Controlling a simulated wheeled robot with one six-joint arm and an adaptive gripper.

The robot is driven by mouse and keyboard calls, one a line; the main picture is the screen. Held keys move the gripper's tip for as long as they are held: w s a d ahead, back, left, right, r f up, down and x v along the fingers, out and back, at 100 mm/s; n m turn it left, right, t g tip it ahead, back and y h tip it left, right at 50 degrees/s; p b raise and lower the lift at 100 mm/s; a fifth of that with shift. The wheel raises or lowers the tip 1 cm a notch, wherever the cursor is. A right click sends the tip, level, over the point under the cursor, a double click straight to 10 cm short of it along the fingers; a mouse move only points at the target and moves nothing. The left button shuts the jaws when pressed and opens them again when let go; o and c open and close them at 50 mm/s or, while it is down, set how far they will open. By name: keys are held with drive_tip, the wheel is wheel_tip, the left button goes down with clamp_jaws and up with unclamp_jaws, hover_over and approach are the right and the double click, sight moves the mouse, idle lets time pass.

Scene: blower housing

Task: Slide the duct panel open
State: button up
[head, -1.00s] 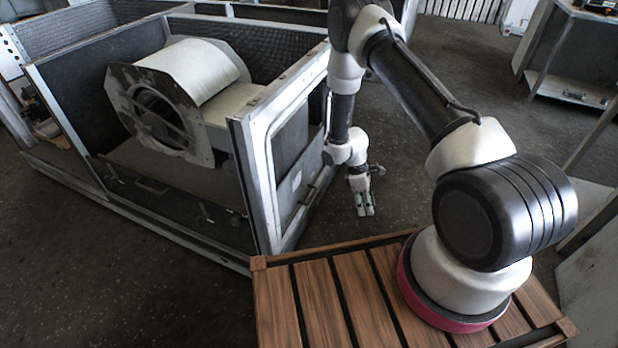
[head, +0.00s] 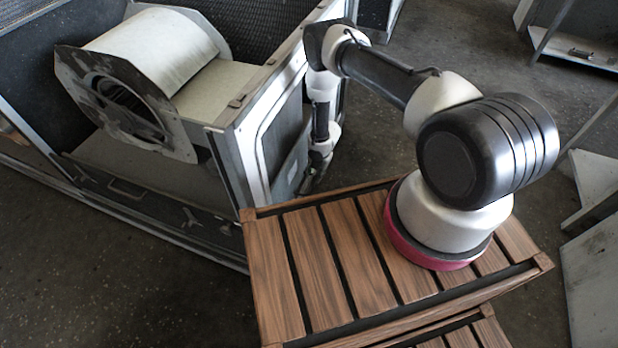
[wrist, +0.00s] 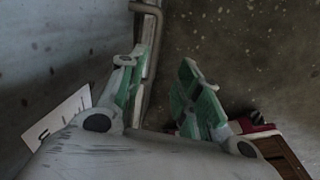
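The duct panel (head: 284,135) is the grey framed panel on the housing's right end in the head view. Its pale flat face (wrist: 60,50) fills the left of the wrist view, with a white label low on it. A bar handle (wrist: 152,35) stands along the panel and runs down beside my left finger, on its inner side. My gripper (wrist: 160,85) is open, its green-padded fingers apart, with the handle's lower part near the left finger. Whether they touch is unclear. In the head view my gripper (head: 307,186) is close against the panel, and its fingertips are hard to make out.
The blower housing (head: 215,240) stands at left with a cream drum blower (head: 160,50) inside. My slatted wooden base is just in front of the panel. Grey cabinets (head: 600,190) stand at right. Open floor (head: 460,60) lies beyond my arm.

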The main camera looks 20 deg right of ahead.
sight(310, 184)
drive_tip(key=shift+n, duration=0.6)
drive_tip(key=f, duration=0.2)
drive_tip(key=a+f, duration=0.1)
drive_tip(key=f, duration=0.2)
drive_tip(key=w+f, duration=0.1)
drive_tip(key=f, duration=0.1)
drive_tip(key=shift+w+a+f, duration=0.1)
drive_tip(key=shift+a+f, duration=0.15)
drive_tip(key=shift+a, duration=0.1)
clamp_jaws()
